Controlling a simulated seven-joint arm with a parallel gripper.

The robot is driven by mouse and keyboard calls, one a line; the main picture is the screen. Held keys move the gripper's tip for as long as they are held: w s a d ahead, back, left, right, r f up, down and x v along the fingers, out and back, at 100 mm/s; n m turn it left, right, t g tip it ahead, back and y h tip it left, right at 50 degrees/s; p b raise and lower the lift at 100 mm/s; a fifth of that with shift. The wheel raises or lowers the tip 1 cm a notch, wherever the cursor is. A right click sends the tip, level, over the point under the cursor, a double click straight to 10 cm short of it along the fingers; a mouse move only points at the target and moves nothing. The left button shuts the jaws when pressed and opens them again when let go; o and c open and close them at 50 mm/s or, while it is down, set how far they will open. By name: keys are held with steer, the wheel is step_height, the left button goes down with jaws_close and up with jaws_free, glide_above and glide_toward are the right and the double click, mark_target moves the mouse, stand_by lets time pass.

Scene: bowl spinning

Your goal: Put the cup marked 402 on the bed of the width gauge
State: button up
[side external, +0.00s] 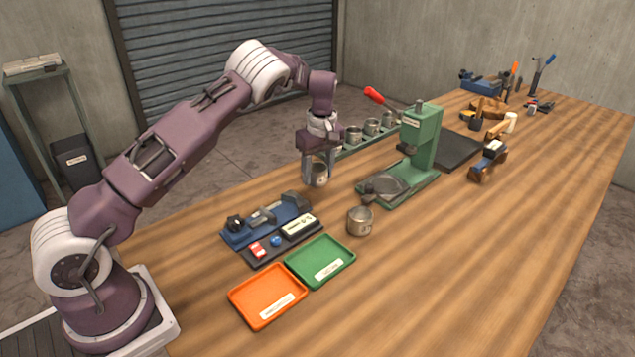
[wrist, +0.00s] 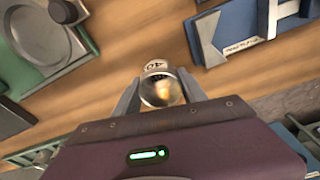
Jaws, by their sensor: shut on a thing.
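My gripper (side external: 318,178) is shut on a metal cup (side external: 320,173) and holds it above the table, behind the blue gauge-like device. In the wrist view the held cup (wrist: 161,90) sits between both fingers, its mouth toward the camera. A white mark on its side seems to begin with 40; the rest is unclear. The blue device (side external: 250,236) with a grey jaw and slide looks like the width gauge and stands front left of the gripper. Part of it shows top right in the wrist view (wrist: 212,25); its label is too small to read.
A green press (side external: 424,140) with a red lever stands to the right. Several cups stand in a rack (side external: 350,151) behind. Green (side external: 320,247) and orange (side external: 250,290) trays lie in front. Tools lie far right.

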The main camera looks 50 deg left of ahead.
mark_target(318, 181)
steer(key=shift+f, duration=1.35)
steer(key=shift+f, duration=0.15)
steer(key=o, duration=1.3)
steer(key=shift+o, duration=0.2)
